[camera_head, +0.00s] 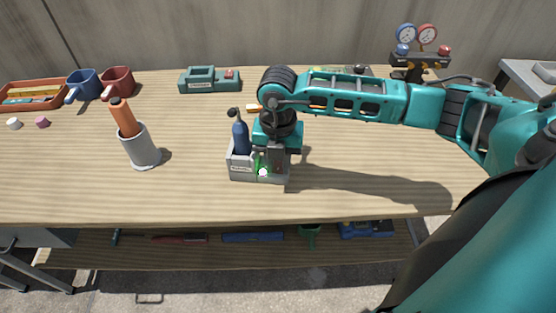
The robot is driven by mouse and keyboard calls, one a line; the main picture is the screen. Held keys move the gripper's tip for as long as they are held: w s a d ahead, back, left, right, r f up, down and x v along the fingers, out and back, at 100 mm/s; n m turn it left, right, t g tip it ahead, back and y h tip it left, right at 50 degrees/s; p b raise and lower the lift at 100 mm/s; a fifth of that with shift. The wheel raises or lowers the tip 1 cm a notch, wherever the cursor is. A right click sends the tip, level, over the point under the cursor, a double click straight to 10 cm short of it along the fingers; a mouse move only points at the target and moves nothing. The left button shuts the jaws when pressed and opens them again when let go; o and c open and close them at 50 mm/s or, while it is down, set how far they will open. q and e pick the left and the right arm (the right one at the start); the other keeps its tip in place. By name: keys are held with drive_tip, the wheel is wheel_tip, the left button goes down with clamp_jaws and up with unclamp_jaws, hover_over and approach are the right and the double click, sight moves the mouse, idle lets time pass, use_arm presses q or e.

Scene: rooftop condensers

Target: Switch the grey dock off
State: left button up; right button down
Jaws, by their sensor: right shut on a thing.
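The grey dock (241,173) stands near the front edge of the table, left of the picture's middle. A dark blue tool (240,138) stands upright in its left part. My right gripper (268,160) points down at the dock's right part, close beside the blue tool, and is shut on part of the dock. The fingertips and the dock's switch are mostly hidden by the gripper. My left gripper is not in view.
A teal dock (203,86) with a red switch stands at the back. A grey cup (142,152) with an orange-handled tool is on the left. Gauges (416,36) stand back right.

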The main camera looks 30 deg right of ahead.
drive_tip(key=shift+w+d+r+g+y, duration=0.15)
drive_tip(key=shift+w+r+g+y, duration=0.05)
drive_tip(key=shift+g+y, duration=0.35)
drive_tip(key=shift+w+d+g+y+p, duration=0.1)
drive_tip(key=shift+g+y+p, duration=0.25)
drive_tip(key=shift+g+y, duration=0.15)
drive_tip(key=c, duration=0.9)
unclamp_jaws()
drive_tip(key=v, duration=1.3)
drive_tip(key=shift+f, duration=0.1)
